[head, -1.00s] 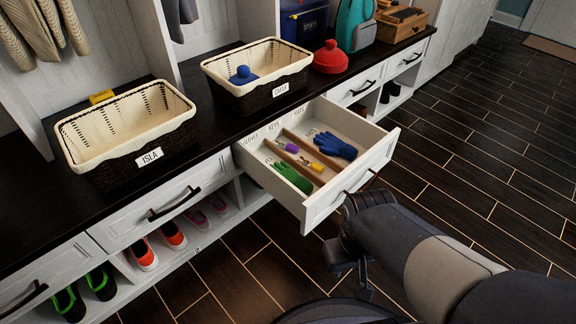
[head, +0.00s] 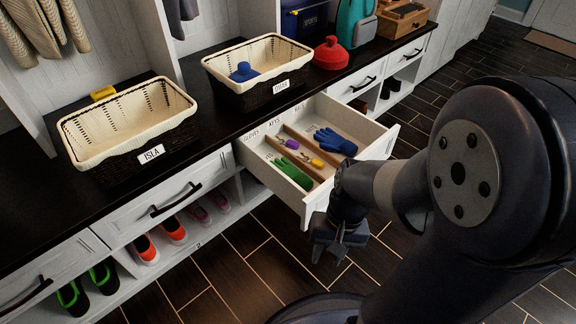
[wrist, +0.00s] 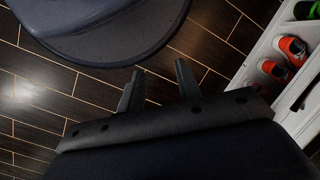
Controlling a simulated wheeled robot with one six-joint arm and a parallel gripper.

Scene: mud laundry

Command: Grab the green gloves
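The green gloves (head: 293,172) lie in the left compartment of the open drawer (head: 306,211), near its front. The drawer has wooden dividers. My gripper (head: 328,252) is outside the drawer, in front of it and lower, apart from the gloves. In the wrist view my gripper (wrist: 160,84) points down over the dark floor, its two fingers apart with nothing between them. The gloves do not show in the wrist view.
Purple-tagged keys (head: 289,143), yellow-tagged keys (head: 311,161) and blue gloves (head: 335,142) share the drawer. Two baskets (head: 130,125) (head: 258,75) and a red hat (head: 331,54) stand on the bench. Shoes (head: 146,249) sit below. The floor in front is clear.

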